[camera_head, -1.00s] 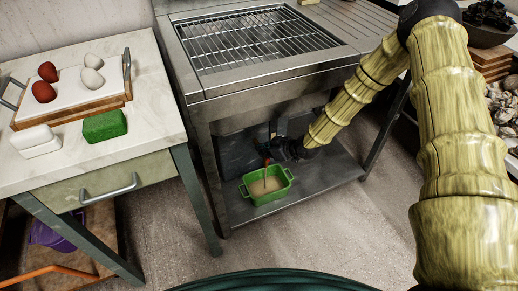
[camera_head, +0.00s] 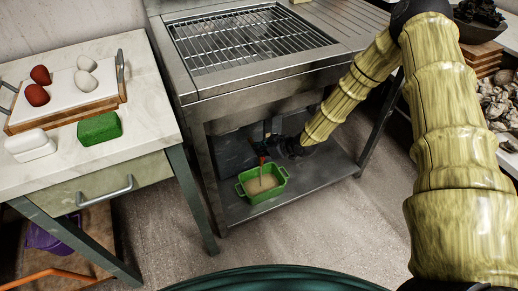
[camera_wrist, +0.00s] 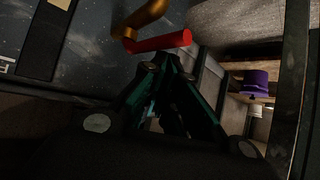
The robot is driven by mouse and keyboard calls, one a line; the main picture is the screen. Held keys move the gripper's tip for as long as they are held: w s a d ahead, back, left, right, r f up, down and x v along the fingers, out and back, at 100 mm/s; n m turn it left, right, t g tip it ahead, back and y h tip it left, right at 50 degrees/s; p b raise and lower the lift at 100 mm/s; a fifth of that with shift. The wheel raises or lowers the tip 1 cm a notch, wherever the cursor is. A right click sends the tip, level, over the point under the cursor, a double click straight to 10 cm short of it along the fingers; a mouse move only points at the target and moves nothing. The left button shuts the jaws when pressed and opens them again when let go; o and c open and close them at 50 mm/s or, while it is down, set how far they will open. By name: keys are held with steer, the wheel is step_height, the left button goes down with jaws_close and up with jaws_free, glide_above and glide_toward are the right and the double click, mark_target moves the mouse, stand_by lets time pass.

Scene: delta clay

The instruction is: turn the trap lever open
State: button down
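The red trap lever (camera_wrist: 160,42) joins a brass pipe (camera_wrist: 147,14) in the wrist view. In the head view the lever (camera_head: 262,160) is a small red spot under the sink unit. A green tub (camera_head: 262,196) with two handles stands below it, holding beige liquid, with what looks like a thin stream falling into it. My gripper (camera_wrist: 168,68) has its dark green fingers drawn together, with their tips just short of the lever. I cannot tell if they touch it. In the head view my gripper (camera_head: 274,150) is dark and partly hidden beside the lever.
The metal sink unit (camera_head: 260,77) has a rack on top and a lower shelf (camera_head: 318,177) under my forearm. Its legs frame the opening. A marble-topped table (camera_head: 150,95) stands left. A purple object (camera_wrist: 256,83) shows in the wrist view.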

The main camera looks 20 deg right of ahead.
steer(key=shift+s+d+f, duration=0.15)
steer(key=shift+s+d, duration=0.15)
steer(key=shift+s, duration=0.15)
steer(key=shift+s+d+f, duration=0.15)
steer(key=shift+s+d, duration=0.1)
steer(key=shift+s, duration=0.2)
steer(key=w+d+r+p, duration=0.1)
steer(key=d+r+p, duration=0.5)
steer(key=d, duration=0.1)
steer(key=shift+w+d+r, duration=0.25)
steer(key=shift+d+r, duration=0.05)
steer(key=shift+r, duration=0.05)
